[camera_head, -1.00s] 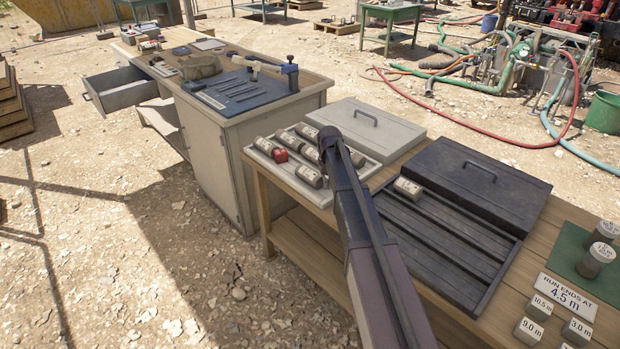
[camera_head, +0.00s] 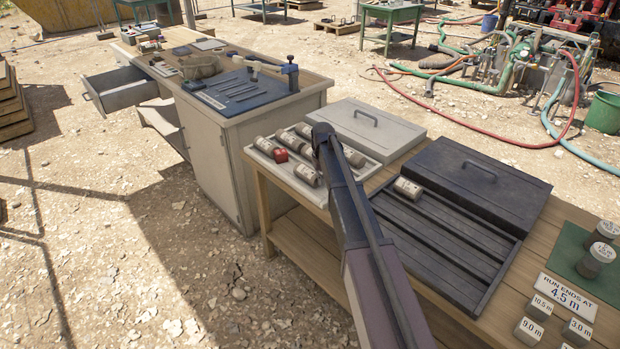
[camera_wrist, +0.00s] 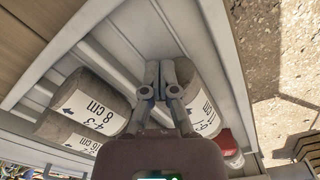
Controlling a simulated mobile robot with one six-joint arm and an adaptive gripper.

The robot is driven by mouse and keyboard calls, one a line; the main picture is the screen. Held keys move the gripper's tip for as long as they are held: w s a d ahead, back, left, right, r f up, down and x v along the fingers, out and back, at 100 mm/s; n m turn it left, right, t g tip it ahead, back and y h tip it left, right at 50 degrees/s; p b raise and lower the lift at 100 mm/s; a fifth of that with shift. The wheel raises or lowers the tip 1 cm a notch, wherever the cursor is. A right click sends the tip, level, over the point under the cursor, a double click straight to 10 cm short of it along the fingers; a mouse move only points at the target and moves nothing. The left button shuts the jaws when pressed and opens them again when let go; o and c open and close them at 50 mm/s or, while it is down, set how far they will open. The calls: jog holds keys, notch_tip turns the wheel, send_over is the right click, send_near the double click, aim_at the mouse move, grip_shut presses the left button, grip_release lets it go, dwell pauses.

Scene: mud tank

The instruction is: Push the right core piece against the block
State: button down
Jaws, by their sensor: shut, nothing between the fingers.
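The white core tray (camera_head: 320,198) holds several pale grey cylindrical core pieces with white labels. The red block (camera_head: 281,155) lies in its front row, with one core piece to its left. The right core piece (camera_head: 308,175) lies to its right, a small gap showing between them. In the wrist view my gripper (camera_wrist: 160,72) is shut and empty, down at the tray, its right finger beside the end of the right core piece (camera_wrist: 202,112). Contact is unclear. The red block (camera_wrist: 228,143) shows beyond that piece. My arm hides the gripper in the head view.
A core marked 4-3, 8 cm (camera_wrist: 92,103) lies left of my gripper in the wrist view. The grey lid (camera_head: 365,130) lies behind the tray. A dark channelled tray (camera_head: 440,245) with one core piece is to the right. The tool bench (camera_head: 240,110) stands left.

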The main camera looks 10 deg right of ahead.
aim_at(312, 171)
jog(key=shift+w+a, duration=0.8)
jog(key=shift+w, duration=0.25)
jog(key=shift+w+a, duration=0.8)
jog(key=shift+w, duration=0.3)
jog(key=shift+w+a, duration=0.8)
jog(key=shift+w, duration=0.25)
jog(key=shift+s+d+r, duration=0.1)
jog(key=shift+s+d+r+p, duration=0.45)
jog(key=shift+s+p, duration=0.05)
jog(key=shift+s, duration=0.1)
jog(key=shift+s+d+r+p, duration=0.4)
jog(key=shift+s+r+p, duration=0.05)
jog(key=shift+s+p, duration=0.1)
notch_tip(312, 171, up, 8)
jog(key=p, duration=0.8)
jog(key=s+d+r+p, duration=0.2)
jog(key=s, duration=1.5)
jog(key=s+d+r+m+p, duration=0.1)
jog(key=s+d+r+p, duration=0.1)
jog(key=s, duration=1.6)
jog(key=shift+s+d+r, duration=0.2)
jog(key=shift+s+d, duration=0.15)
jog(key=shift+d, duration=0.05)
